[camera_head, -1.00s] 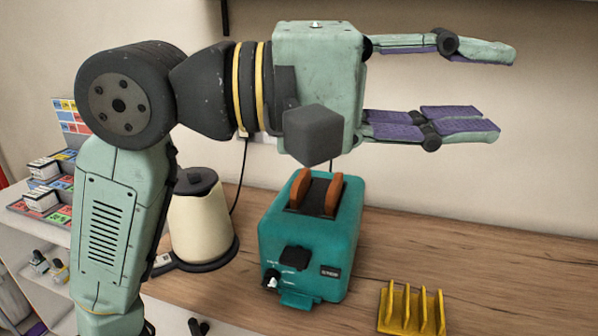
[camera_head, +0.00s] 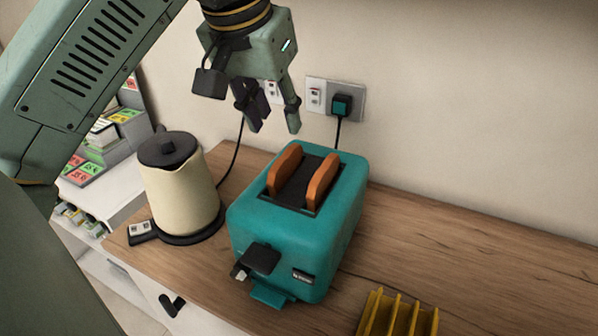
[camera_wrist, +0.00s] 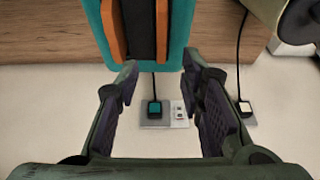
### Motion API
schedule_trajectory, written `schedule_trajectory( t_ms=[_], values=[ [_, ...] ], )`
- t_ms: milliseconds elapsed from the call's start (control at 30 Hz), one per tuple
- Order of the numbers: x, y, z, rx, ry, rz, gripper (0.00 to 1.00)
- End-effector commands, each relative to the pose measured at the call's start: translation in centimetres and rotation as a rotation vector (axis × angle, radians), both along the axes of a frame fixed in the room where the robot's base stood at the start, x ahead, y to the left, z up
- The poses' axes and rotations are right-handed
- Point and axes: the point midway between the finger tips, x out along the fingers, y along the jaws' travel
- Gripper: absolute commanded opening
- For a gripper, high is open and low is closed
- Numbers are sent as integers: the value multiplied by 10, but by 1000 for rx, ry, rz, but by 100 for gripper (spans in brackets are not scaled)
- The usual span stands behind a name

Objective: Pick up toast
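Two brown slices of toast stand upright in the slots of a teal toaster (camera_head: 335,235). The left slice (camera_head: 284,168) and the right slice (camera_head: 321,180) stick up above the toaster's top. My gripper (camera_head: 273,130) points down above and behind the toaster, apart from the toast. Its fingers are spread with nothing between them. In the wrist view, my gripper (camera_wrist: 158,88) is open, and the toaster (camera_wrist: 92,20) with both slices (camera_wrist: 113,28) shows at the top, beyond the fingertips.
A cream kettle (camera_head: 180,190) with a dark lid stands left of the toaster. A yellow toast rack (camera_head: 398,316) stands at the front right. Wall sockets (camera_head: 335,98) with a plug and cord are behind. The wooden counter (camera_head: 470,255) is clear at right.

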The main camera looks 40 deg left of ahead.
Motion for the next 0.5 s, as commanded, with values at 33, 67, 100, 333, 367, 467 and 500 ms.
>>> schedule_trajectory(
  t_ms=[33,67,100,333,367,467,500],
  values=[
    [2,1,-10,-1,1,1,35],
    [3,1,-15,-1,2,1,35],
    [5,2,-21,-1,2,1,35],
    [18,4,-49,-2,-1,-1,35],
    [18,4,-50,-2,-1,-1,35],
    [20,5,-54,-2,-1,-1,35],
    [21,6,-58,-1,0,0,35]
  ],
)
